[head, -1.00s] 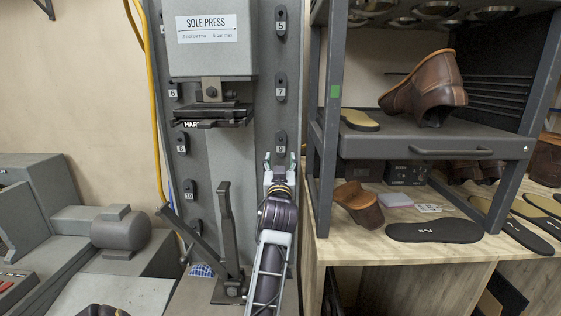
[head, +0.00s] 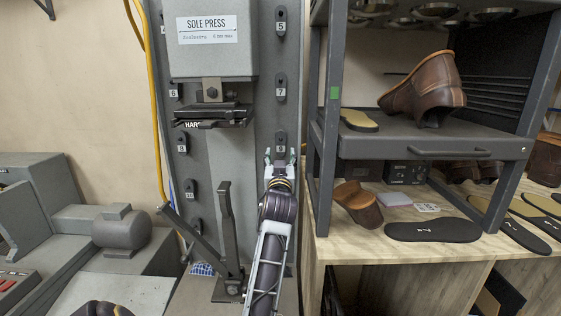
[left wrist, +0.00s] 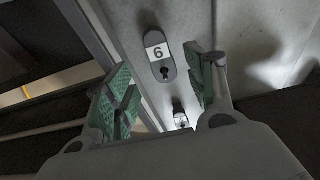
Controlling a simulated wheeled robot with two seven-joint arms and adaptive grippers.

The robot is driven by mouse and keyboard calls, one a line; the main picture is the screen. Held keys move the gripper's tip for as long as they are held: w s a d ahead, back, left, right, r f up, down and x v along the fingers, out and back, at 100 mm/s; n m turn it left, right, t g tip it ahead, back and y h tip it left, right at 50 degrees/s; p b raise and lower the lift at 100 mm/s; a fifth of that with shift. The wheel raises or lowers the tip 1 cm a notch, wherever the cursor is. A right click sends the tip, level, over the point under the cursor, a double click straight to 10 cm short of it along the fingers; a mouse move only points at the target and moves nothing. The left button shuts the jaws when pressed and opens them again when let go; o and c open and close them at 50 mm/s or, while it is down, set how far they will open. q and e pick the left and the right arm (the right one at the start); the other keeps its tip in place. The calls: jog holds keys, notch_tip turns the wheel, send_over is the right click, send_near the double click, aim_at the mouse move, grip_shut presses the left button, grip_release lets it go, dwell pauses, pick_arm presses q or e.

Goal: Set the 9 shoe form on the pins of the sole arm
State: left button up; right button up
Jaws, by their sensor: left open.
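A dark oval plate marked 9 (head: 281,138) is on the grey column, below the plate marked 7. In the left wrist view, a dark plate (left wrist: 168,72) with a dark knob or hole carries a label that reads like 6, likely the 9 upside down. My left gripper (head: 281,160) is open in front of the 9 plate; in the left wrist view its green-padded fingers (left wrist: 158,85) stand either side of the plate, apart from it, with nothing between them. I cannot make out a separate shoe form. A dark upright arm (head: 226,215), perhaps the sole arm, stands left of my forearm; its pins are not clear.
The sole press head (head: 210,45) overhangs the column's left side. A grey rack (head: 328,110) with a brown shoe (head: 428,88) stands close on the right, above a wooden bench (head: 345,246). More numbered plates line the column. A yellow hose (head: 155,120) runs down the left.

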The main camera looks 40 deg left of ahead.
aim_at(281, 145)
pick_arm(q)
jog(key=shift+p+x, duration=0.75)
jog(key=shift+x, duration=2.6)
jog(key=shift+f, duration=0.1)
grip_shut()
jog(key=shift+r, duration=0.25)
jog(key=shift+s+d, duration=0.1)
